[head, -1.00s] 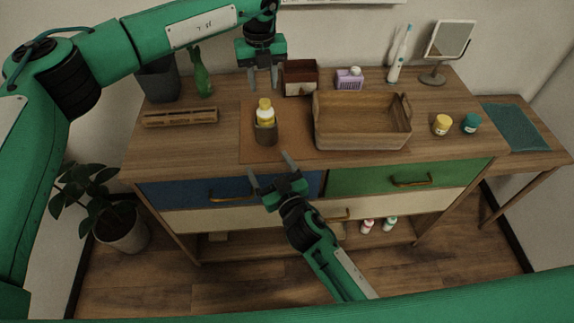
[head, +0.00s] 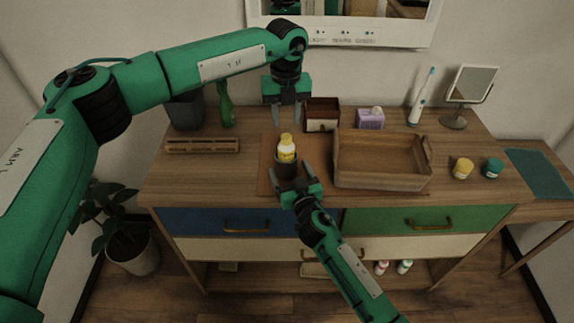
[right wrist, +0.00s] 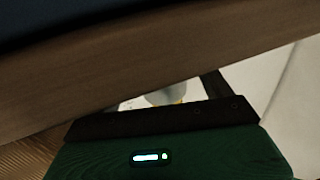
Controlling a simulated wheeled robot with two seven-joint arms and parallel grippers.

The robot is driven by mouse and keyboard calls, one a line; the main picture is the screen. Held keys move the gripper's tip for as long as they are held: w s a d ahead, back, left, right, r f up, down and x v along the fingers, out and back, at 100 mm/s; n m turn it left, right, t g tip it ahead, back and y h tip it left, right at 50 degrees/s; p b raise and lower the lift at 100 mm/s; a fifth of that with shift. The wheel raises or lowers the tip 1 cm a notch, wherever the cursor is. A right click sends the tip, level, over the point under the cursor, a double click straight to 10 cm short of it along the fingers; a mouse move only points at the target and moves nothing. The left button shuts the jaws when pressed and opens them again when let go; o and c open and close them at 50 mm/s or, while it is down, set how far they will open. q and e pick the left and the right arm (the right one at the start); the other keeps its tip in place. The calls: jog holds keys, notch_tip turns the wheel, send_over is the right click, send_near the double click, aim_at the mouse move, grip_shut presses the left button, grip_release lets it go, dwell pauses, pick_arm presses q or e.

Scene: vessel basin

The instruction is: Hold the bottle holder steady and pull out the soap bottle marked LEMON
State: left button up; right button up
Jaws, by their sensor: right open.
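The yellow soap bottle (head: 286,149) with a pale cap stands upright in a dark bottle holder (head: 286,170) on the dresser top; its label is too small to read. My left gripper (head: 286,118) is open and empty, fingers down, above and behind the bottle in the head view. My right gripper (head: 293,172) is open at the holder's front side, its fingers overlapping the holder's lower part in the picture; contact cannot be told. In the right wrist view a wooden band hides most of the scene, and a pale rounded thing shows dimly between the fingers.
A wooden tray (head: 380,182) stands right of the holder. Behind are a dark red box (head: 322,115), a purple dispenser (head: 370,118) and a green bottle (head: 226,106). A slatted wooden rack (head: 202,146) lies left. Two small jars (head: 462,168) stand far right.

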aim_at(286, 136)
jog(key=shift+x, duration=1.6)
jog(key=c, duration=1.1)
pick_arm(q)
jog(key=o, duration=0.7)
jog(key=shift+n, duration=0.3)
jog(key=n, duration=0.3)
jog(key=r+n, duration=0.1)
jog(key=n, duration=0.2)
jog(key=shift+s, duration=0.15)
jog(key=n, duration=0.3)
jog(key=r+n, duration=0.1)
jog(key=n, duration=0.2)
jog(key=shift+a+r+n, duration=0.1)
jog(key=shift+a+n, duration=0.05)
jog(key=shift+n, duration=0.15)
notch_tip(286, 136, down, 6)
jog(key=shift+f, duration=3)
